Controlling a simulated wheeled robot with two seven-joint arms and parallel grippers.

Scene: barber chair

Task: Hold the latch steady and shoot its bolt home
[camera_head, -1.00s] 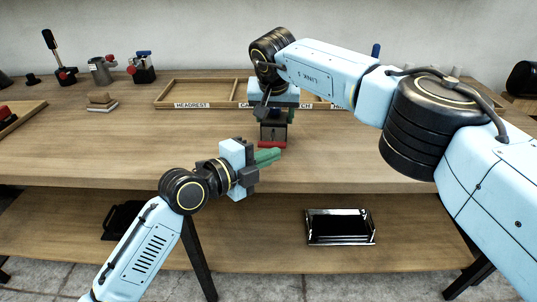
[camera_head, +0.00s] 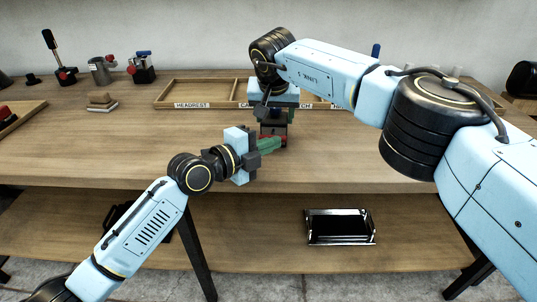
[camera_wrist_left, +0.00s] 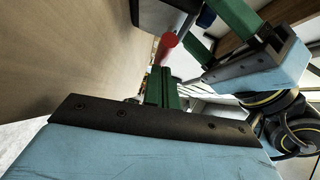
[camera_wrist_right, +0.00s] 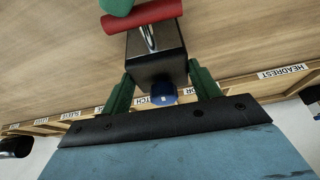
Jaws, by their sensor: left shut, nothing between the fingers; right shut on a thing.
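The latch is a dark block (camera_head: 272,131) with a red bar (camera_wrist_right: 142,17) on a metal rod at one end and a blue knob (camera_wrist_right: 163,93) at the other. My right gripper (camera_wrist_right: 162,88) is shut on the latch's sides, above the bench. My left gripper (camera_head: 278,144) is shut and empty, its green fingertips at the red bar. In the left wrist view the red bar (camera_wrist_left: 166,48) is just beyond these fingertips. In the right wrist view a green left fingertip (camera_wrist_right: 117,5) overlaps the bar; contact is unclear. In the head view the fingers hide most of the bar.
A labelled wooden tray (camera_head: 200,90) lies behind the latch, partly hidden by my right arm. Clamps and a metal cup (camera_head: 101,70) stand at the back left. A black tray (camera_head: 340,227) rests on the lower shelf. The bench's left middle is clear.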

